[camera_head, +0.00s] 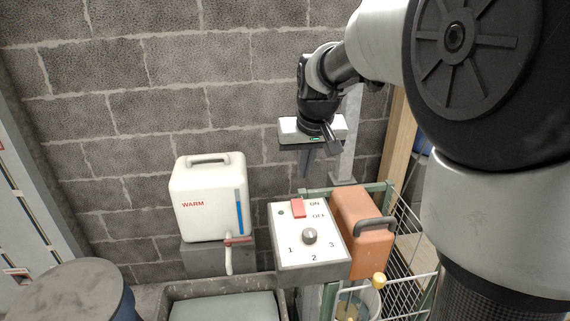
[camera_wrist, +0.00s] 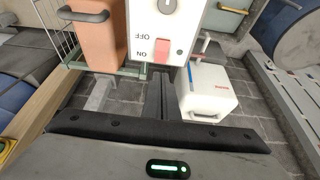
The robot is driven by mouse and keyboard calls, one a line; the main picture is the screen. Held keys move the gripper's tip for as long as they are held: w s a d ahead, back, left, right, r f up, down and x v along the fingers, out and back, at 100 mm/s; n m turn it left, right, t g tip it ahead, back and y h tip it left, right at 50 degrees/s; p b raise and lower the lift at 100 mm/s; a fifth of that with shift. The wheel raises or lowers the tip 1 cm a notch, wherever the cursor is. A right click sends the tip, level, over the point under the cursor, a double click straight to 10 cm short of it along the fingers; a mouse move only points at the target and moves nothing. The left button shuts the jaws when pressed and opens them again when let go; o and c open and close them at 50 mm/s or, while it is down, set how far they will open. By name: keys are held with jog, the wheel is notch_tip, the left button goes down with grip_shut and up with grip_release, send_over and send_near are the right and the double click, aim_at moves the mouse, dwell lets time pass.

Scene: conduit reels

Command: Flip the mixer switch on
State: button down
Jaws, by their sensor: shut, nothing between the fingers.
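The mixer control box (camera_head: 285,250) is a pale box with a sloped face. Its red rocker switch (camera_head: 297,208) sits near the top edge, beside the ON and OFF labels. I cannot tell which way the rocker is tipped. Below it is a grey knob (camera_head: 309,236) marked 1, 2, 3. My gripper (camera_head: 305,172) is shut and empty, pointing down, above and behind the box's top edge, apart from it. In the wrist view the shut fingers (camera_wrist: 158,95) appear just below the red switch (camera_wrist: 160,52), seen upside down.
A white WARM container (camera_head: 207,200) with a tap stands left of the box. An orange-brown canister (camera_head: 358,240) with a dark handle stands close on the right, by a wire rack (camera_head: 410,275). A block wall (camera_head: 180,75) is behind. A grey trough (camera_head: 170,300) lies below.

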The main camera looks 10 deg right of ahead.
aim_at(297, 201)
jog(key=x, duration=1.2)
jog(key=shift+w+f, duration=0.1)
jog(key=shift+f, duration=0.25)
jog(key=shift+w+r+p, duration=0.15)
jog(key=shift+p, duration=0.3)
jog(key=shift+w+g+p, duration=0.15)
jog(key=shift+g+p, duration=0.25)
jog(key=shift+f+b, duration=0.3)
jog(key=shift+f, duration=0.15)
jog(key=shift+r, duration=0.1)
